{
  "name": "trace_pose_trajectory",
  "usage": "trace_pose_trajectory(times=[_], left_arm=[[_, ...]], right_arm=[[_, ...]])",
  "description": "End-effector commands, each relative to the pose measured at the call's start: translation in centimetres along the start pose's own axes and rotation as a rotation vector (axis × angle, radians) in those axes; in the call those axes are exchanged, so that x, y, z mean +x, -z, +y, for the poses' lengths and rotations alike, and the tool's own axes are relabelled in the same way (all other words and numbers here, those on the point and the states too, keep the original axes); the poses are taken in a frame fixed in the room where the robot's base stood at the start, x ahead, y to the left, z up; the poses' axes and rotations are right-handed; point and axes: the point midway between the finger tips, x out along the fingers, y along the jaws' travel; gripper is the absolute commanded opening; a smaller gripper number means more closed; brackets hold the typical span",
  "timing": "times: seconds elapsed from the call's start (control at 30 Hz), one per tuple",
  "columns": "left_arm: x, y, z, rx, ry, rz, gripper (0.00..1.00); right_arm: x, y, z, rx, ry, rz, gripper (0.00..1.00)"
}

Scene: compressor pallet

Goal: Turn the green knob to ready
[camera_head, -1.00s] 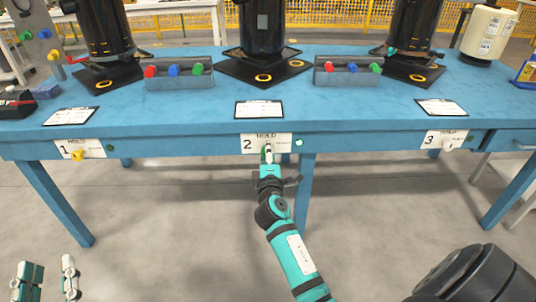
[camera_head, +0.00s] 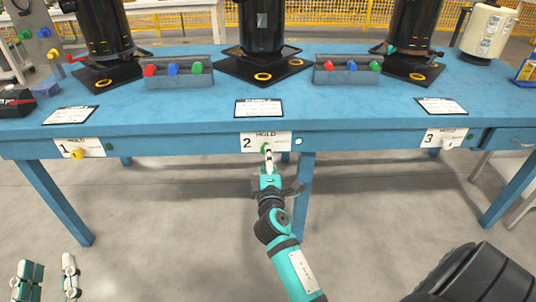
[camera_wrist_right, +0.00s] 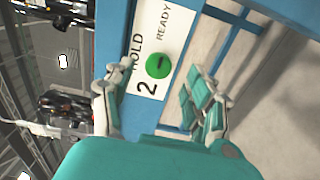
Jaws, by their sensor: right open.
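The green knob (camera_wrist_right: 158,66) is a round disc with a short dark mark, on the white plate (camera_wrist_right: 150,50) with "2", "HOLD" and "READY". The mark lies crosswise in the right wrist view, in line with the side where "HOLD" is printed, not toward "READY". In the head view the plate (camera_head: 252,143) is on the blue table's front edge, and my right gripper (camera_head: 268,152) partly covers the knob. In the right wrist view my right gripper (camera_wrist_right: 155,103) is open, fingers apart, with nothing between them, short of the knob. My left gripper (camera_head: 48,278) is open and empty at the lower left.
The blue table (camera_head: 200,112) carries black machines and two grey racks (camera_head: 180,79) of coloured knobs. Plate 1 (camera_head: 80,148) has a yellow knob and plate 3 (camera_head: 445,138) a white one. A table leg (camera_head: 303,195) stands near my right gripper.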

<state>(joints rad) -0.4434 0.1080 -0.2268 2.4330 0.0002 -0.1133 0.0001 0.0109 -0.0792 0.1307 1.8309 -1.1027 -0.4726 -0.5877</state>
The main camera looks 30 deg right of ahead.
Motion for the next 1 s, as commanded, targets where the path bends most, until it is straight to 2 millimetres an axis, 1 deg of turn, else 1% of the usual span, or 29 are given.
trace_pose_trajectory(times=[0.03, 0.1, 0.23, 0.33, 0.83, 0.93, 0.97, 1.0], left_arm=[[0.0, 0.0, 0.0, 0.0, 0.0, 0.0, 0.4], [0.0, 0.0, 0.0, 0.0, 0.0, 0.0, 0.4], [0.0, 0.0, 0.0, 0.0, 0.0, 0.0, 0.4], [0.0, 0.0, 0.0, 0.001, 0.0, 0.0, 0.4], [0.0, 0.0, 0.0, 0.0, 0.0, 0.0, 0.4], [0.0, 0.0, 0.0, 0.0, 0.0, -0.001, 0.4], [0.0, 0.0, 0.0, 0.0, 0.0, -0.001, 0.4], [0.0, 0.0, 0.0, 0.0, 0.0, 0.0, 0.4]], right_arm=[[-1.0, 0.0, -0.1, 0.002, 0.002, -0.001, 0.56], [-2.0, 0.0, -0.1, 0.002, 0.002, -0.001, 0.56], [-3.2, 0.0, -0.1, 0.0, 0.001, -0.001, 0.56], [-3.5, 0.0, 0.0, 0.0, 0.001, 0.0, 0.56], [-3.5, 0.0, 0.0, 0.004, 0.0, 0.002, 0.56], [-4.2, 0.7, 0.4, 0.072, -0.003, 0.046, 0.56], [-4.6, 1.2, 0.6, 0.114, -0.002, 0.072, 0.56], [-5.4, 2.0, 1.1, 0.192, -0.002, 0.122, 0.56]])
